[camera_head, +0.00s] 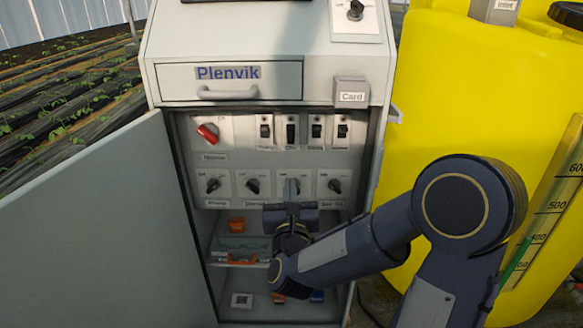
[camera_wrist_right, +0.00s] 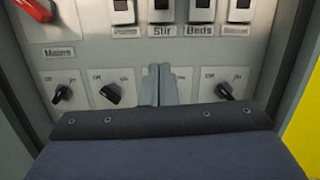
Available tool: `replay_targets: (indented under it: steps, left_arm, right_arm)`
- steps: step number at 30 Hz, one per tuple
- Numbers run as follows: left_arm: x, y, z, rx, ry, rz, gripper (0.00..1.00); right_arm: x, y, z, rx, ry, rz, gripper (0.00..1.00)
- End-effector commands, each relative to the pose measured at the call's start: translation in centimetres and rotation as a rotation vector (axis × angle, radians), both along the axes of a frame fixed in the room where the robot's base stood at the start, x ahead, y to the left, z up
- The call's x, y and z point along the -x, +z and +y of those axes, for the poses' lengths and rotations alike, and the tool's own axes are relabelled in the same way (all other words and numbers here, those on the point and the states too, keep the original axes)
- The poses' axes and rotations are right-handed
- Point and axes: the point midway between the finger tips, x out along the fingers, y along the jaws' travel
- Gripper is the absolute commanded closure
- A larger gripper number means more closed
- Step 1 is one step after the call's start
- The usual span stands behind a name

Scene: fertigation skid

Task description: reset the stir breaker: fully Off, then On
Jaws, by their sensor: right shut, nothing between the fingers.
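The stir breaker (camera_head: 290,131) is the second from the left in a row of breakers on the panel inside the open cabinet. In the right wrist view its lower part (camera_wrist_right: 161,11) shows above the label "Stir"; its top is cut off. I cannot tell its lever position for sure. My right gripper (camera_head: 291,187) is shut and empty, its fingertips below the stir breaker, in front of the third rotary knob in the lower row, which they mostly hide. The fingers also show upright in the right wrist view (camera_wrist_right: 160,86). My left gripper is out of view.
A red Mains switch (camera_head: 208,132) is left of the breakers. Rotary knobs such as this one (camera_head: 253,186) flank the fingers. The cabinet door (camera_head: 100,230) stands open at left. A drawer (camera_head: 230,81) is above, shelves below, and a yellow tank (camera_head: 440,100) at right.

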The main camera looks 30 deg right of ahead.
Motion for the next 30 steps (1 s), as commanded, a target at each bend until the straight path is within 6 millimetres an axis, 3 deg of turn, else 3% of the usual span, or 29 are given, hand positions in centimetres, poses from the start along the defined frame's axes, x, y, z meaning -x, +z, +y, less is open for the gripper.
replay_targets:
  steps: [17,30]
  left_arm:
    - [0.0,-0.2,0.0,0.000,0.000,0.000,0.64]
    - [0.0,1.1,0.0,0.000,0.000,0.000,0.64]
  right_arm:
    - [-0.5,0.0,-0.6,-0.036,-0.021,-0.051,1.00]
    - [-7.7,1.6,-5.0,-0.035,-0.021,-0.050,1.00]
